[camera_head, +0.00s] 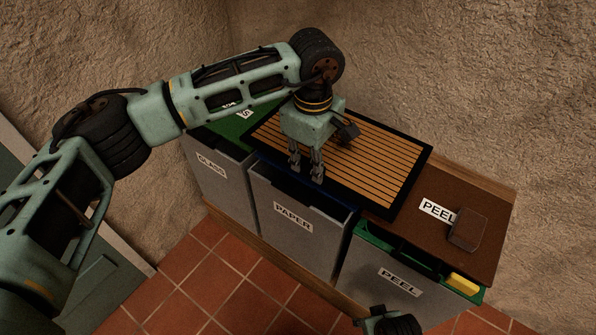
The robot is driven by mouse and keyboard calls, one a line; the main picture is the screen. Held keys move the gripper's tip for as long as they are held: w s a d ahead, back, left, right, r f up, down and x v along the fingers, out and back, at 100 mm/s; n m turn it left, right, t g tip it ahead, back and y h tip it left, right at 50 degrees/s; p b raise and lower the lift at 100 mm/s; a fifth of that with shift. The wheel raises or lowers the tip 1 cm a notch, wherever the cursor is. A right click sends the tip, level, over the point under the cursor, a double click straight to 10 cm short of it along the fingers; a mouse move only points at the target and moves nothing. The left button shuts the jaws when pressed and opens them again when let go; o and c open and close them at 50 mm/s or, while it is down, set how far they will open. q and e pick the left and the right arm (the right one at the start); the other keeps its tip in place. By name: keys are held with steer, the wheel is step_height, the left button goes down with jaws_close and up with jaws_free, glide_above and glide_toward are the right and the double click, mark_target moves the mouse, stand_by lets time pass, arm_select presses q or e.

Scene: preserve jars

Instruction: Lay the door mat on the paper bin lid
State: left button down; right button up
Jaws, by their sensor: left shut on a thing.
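The door mat (375,155), brown slats with a black border, is spread flat above the paper bin (298,222). It covers nearly all of the paper bin lid; only a thin blue strip (338,212) shows at its front edge. My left gripper (307,176) points down and is shut on the mat's front edge, left of its middle. I cannot tell whether the mat rests on the lid or is held just above it. Part of my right gripper (385,322) shows at the bottom edge, low in front of the peel bin; its fingers are not clear.
The glass bin (215,172) with a green lid (235,122) stands left. The peel bin (395,283) stands right, its brown lid (485,205) bearing a dark block (468,230). A yellow item (462,284) shows in its open front. Rough walls stand behind; tiled floor (235,250) lies in front.

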arm_select(q)
steer(key=w+a+f, duration=0.2)
steer(key=a, duration=0.1)
steer(key=shift+f, duration=0.2)
step_height(320, 180, down, 4)
steer(key=shift+r, duration=0.1)
arm_select(e)
steer(key=shift+w+r, duration=0.25)
steer(key=shift+r, duration=0.2)
arm_select(q)
steer(key=c, duration=1.8)
jaws_free()
steer(key=shift+o, duration=0.2)
step_height(320, 180, up, 11)
steer(key=shift+f, duration=0.15)
steer(key=shift+s+r, duration=0.1)
steer(key=shift+r, duration=0.6)
arm_select(e)
steer(key=shift+s+d+f, duration=0.1)
steer(key=shift+s+f, duration=0.15)
steer(key=shift+f, duration=0.35)
steer(key=shift+s+f, duration=0.25)
steer(key=shift+f, duration=0.3)
